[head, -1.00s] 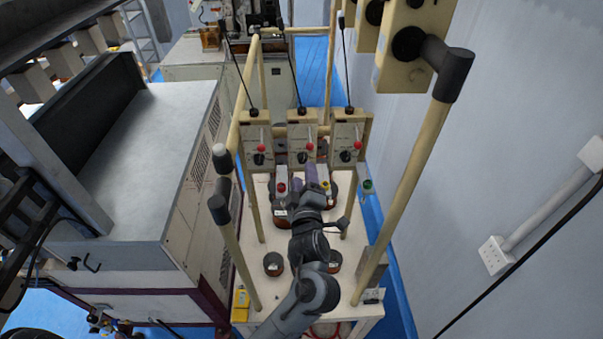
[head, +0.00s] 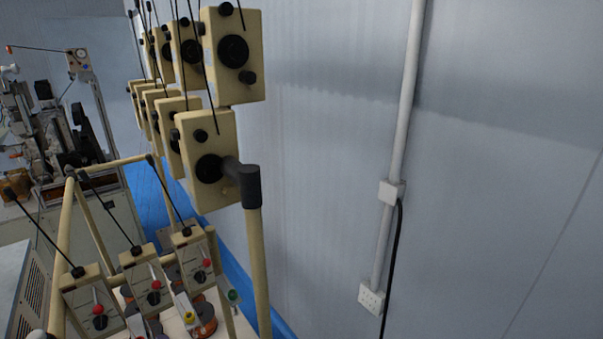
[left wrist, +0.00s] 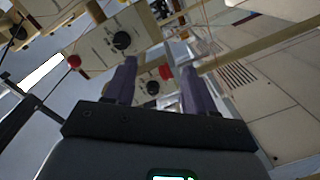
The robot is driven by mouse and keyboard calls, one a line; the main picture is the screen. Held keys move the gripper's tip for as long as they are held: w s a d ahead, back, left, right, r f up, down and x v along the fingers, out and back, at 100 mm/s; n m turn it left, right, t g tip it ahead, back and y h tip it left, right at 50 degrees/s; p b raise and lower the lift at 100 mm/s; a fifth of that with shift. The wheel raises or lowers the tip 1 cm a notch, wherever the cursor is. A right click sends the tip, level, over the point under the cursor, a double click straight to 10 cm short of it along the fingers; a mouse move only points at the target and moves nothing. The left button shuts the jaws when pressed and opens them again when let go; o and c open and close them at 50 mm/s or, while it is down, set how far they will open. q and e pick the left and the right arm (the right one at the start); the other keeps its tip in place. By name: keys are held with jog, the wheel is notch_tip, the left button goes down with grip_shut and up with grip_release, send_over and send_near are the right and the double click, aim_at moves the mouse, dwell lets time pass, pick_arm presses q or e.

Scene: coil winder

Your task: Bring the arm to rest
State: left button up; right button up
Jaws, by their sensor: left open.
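My left gripper (left wrist: 158,85) shows in the left wrist view with its two purple fingers apart and nothing clearly held between them. Beyond the fingers are cream control boxes with black knobs; a red knob (left wrist: 166,72) appears between the fingertips in the picture, and I cannot tell whether anything touches. In the head view the left arm is almost wholly below the picture's bottom edge. My right gripper is in neither view.
Cream tensioner boxes (head: 155,285) with red-tipped levers stand on the frame at lower left. More boxes (head: 235,55) hang above, beside a cream post (head: 258,270). A grey wall (head: 500,130) with a conduit (head: 405,100) fills the right. A machine (head: 65,140) stands far left.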

pick_arm(q)
jog(key=s+d+f+m+g+h+p, duration=0.1)
jog(key=s+d+f+m+g+h, duration=0.25)
jog(key=s+m, duration=0.4)
jog(key=s+d+f+m+g+h+p, duration=0.25)
jog(key=s+d+m+h, duration=0.2)
jog(key=s+m, duration=0.3)
jog(key=s+d+f+m+g+h+p, duration=0.1)
jog(key=s+d+f+m+g+h, duration=0.25)
jog(key=s+m, duration=0.4)
notch_tip(320, 180, down, 49)
jog(key=s+n+b, duration=0.1)
jog(key=b, duration=4.9)
jog(key=shift+f, duration=0.2)
jog(key=shift+s+a+t+h, duration=0.1)
jog(key=shift+t+h, duration=0.15)
